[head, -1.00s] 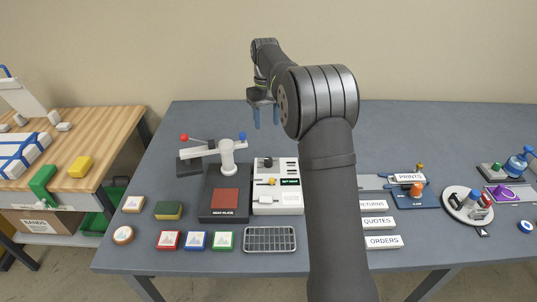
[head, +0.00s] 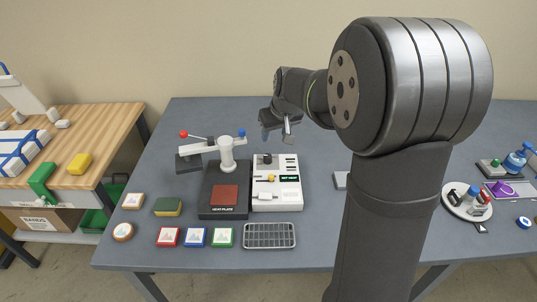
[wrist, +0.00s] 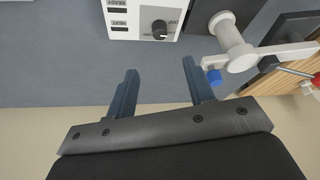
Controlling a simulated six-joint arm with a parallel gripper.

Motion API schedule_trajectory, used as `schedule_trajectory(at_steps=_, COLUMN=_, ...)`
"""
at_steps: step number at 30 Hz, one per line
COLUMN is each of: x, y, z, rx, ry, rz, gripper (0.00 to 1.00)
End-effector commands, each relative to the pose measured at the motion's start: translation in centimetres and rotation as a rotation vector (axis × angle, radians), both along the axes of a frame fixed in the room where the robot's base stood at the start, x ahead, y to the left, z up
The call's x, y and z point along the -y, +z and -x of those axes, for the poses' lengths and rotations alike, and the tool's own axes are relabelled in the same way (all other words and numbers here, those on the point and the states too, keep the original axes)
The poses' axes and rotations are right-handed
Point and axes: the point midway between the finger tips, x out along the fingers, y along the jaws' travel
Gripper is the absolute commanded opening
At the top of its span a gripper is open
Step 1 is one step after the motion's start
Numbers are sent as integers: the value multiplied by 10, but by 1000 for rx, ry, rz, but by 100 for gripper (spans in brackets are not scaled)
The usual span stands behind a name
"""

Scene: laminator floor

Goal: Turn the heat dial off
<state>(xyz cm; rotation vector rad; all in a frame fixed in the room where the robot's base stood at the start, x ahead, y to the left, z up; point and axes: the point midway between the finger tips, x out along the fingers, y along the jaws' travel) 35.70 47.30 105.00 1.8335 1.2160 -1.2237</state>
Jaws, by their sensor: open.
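The heat dial (head: 266,159) is a black knob at the back of the white control box (head: 291,206), beside the heat plate. In the wrist view the dial (wrist: 159,28) has a light pointer mark and small lettering beside it, too small to read surely. My gripper (head: 277,136) is above and behind the box in the head view. In the wrist view my gripper (wrist: 159,70) is open and empty, its blue-grey fingers apart from the dial and lined up to either side of it.
The heat plate (head: 212,211) with its white post and lever arm (head: 227,146) stands left of the box. The lever's blue ball (wrist: 214,76) is close to one finger in the wrist view. A wire rack (head: 269,246) and several coloured tiles lie in front.

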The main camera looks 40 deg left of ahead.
Motion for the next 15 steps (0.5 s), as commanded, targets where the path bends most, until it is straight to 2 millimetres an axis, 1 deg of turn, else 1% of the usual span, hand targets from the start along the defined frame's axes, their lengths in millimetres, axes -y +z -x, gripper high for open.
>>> schedule_trajectory(at_steps=1, x=-4, y=-12, z=-1, rx=-4, ry=1, rz=4, gripper=48)
schedule_trajectory(at_steps=3, x=-9, y=-26, z=-3, rx=-3, ry=0, rz=4, gripper=48)
schedule_trajectory(at_steps=15, x=-37, y=-98, z=-16, rx=-2, ry=-1, rz=3, gripper=48)
